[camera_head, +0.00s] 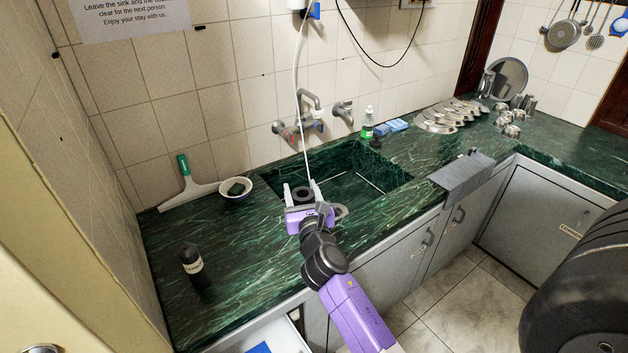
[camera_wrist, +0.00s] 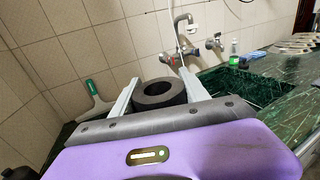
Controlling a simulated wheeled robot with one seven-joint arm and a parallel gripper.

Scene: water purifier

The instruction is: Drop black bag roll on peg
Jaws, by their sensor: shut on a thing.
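My gripper (camera_head: 302,190) is over the near edge of the green sink basin, its two pale fingers pointing toward the back wall. It is shut on the black bag roll (camera_head: 303,194), a thick dark ring. In the wrist view the roll (camera_wrist: 147,101) sits between the fingers (camera_wrist: 160,92), its round hole partly visible. The roll's lower part is hidden behind my gripper's body. I cannot make out the peg for certain; small dark marks show on the tiled walls, one of them on the back wall (camera_head: 200,27).
The faucet (camera_head: 309,106) and a hanging white hose (camera_head: 299,70) are beyond my gripper. A green bottle (camera_head: 367,122) and metal dishes (camera_head: 450,115) are to the right.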

